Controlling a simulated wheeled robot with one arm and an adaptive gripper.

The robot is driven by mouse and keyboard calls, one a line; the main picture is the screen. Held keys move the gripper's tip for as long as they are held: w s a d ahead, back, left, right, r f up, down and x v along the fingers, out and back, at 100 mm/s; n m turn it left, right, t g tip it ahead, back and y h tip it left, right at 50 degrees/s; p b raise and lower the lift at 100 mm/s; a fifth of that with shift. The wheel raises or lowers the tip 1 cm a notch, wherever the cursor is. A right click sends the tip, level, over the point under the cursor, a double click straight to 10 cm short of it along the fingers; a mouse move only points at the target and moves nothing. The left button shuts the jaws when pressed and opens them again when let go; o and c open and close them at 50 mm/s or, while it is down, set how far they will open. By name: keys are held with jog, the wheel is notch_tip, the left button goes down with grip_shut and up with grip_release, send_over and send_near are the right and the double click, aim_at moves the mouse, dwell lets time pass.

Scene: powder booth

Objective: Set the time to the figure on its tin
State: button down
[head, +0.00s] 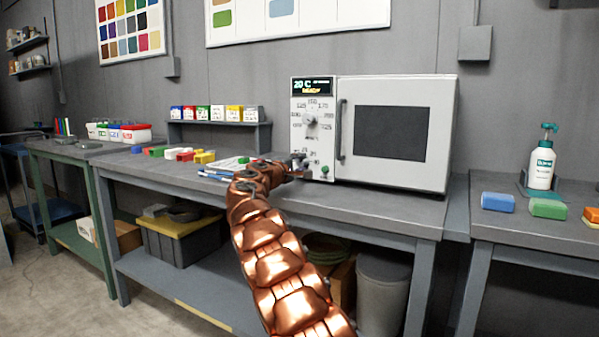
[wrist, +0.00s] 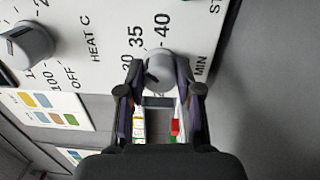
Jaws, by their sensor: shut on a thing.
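The white oven (head: 448,140) stands on the grey workbench with its door closed. Its panel has a display (head: 312,87) and a heat knob (head: 311,121), which also shows in the wrist view (wrist: 28,43). The grey time knob (wrist: 160,64) is marked MIN, with 30, 35 and 40 readable around it. My gripper (head: 298,163) is at the lower panel; in the wrist view my gripper (wrist: 160,85) is shut on the time knob. The knob has a dark pointer line; its exact reading is unclear. Small labelled tins (head: 217,113) stand on a rack left of the oven; their figures are unreadable.
A green button (head: 325,170) sits right of my gripper. Coloured blocks (head: 184,154) and a paper sheet (head: 232,163) lie on the bench to the left.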

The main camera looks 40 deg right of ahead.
jog(key=shift+m+b, duration=0.3)
jog(key=shift+m, duration=0.2)
jog(key=c, duration=0.8)
grip_release()
jog(key=shift+o, duration=0.2)
jog(key=shift+v, duration=6)
jog(key=shift+r, duration=0.1)
